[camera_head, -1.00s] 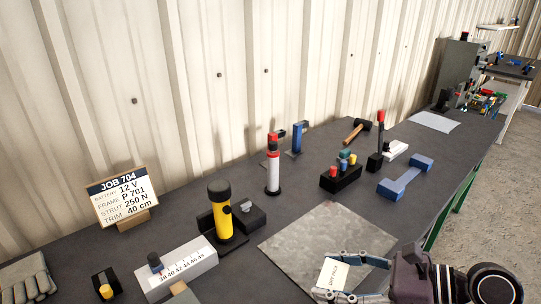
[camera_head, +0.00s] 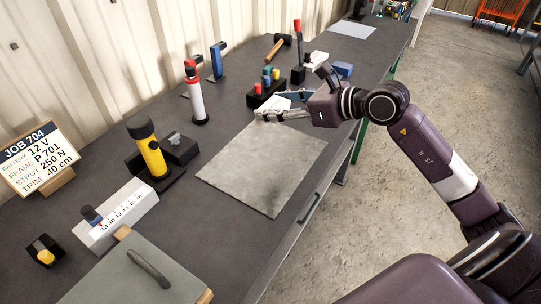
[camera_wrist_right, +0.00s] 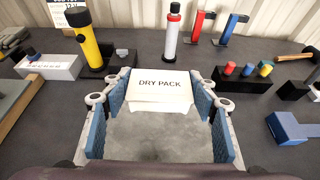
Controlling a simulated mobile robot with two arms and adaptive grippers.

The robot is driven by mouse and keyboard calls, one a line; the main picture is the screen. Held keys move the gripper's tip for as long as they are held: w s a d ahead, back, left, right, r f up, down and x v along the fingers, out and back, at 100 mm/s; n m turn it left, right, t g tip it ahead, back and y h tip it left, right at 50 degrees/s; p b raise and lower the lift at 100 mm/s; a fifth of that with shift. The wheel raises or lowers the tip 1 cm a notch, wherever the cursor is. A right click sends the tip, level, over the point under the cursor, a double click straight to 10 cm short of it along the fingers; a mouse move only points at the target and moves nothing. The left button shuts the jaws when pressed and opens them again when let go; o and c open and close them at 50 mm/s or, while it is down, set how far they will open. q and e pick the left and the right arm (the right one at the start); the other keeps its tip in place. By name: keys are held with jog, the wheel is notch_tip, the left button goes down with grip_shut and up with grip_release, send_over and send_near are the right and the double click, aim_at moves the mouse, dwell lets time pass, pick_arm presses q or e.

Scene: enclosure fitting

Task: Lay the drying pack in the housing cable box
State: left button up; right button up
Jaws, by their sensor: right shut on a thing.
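The drying pack (camera_wrist_right: 161,86) is a small white block labelled DRY PACK. My right gripper (camera_wrist_right: 163,106) is shut on it, with a blue-padded finger on each side in the right wrist view. In the head view the right gripper (camera_head: 277,105) holds the pack (camera_head: 273,102) over the bench, by the back edge of the grey mat. Its height is hard to tell. A grey-green panel (camera_head: 110,275) with a dark handle lies at the lower left. I cannot make out the housing cable box for certain. My left gripper is not in view.
The grey mat (camera_head: 255,170) is bare. A yellow torch (camera_head: 147,148), a white-and-red cylinder (camera_head: 195,97) and a scale block (camera_head: 115,215) stand left of it. A black block with coloured pegs (camera_head: 262,92) stands close behind the right gripper. The job sign (camera_head: 39,160) stands far left.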

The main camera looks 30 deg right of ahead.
aim_at(274, 162)
notch_tip(274, 162, down, 17)
jog(key=shift+r, duration=0.15)
dwell(0.4)
jog(key=shift+f, duration=0.25)
jog(key=o, duration=1.1)
jog(key=shift+r, duration=0.1)
jog(key=shift+o, duration=0.2)
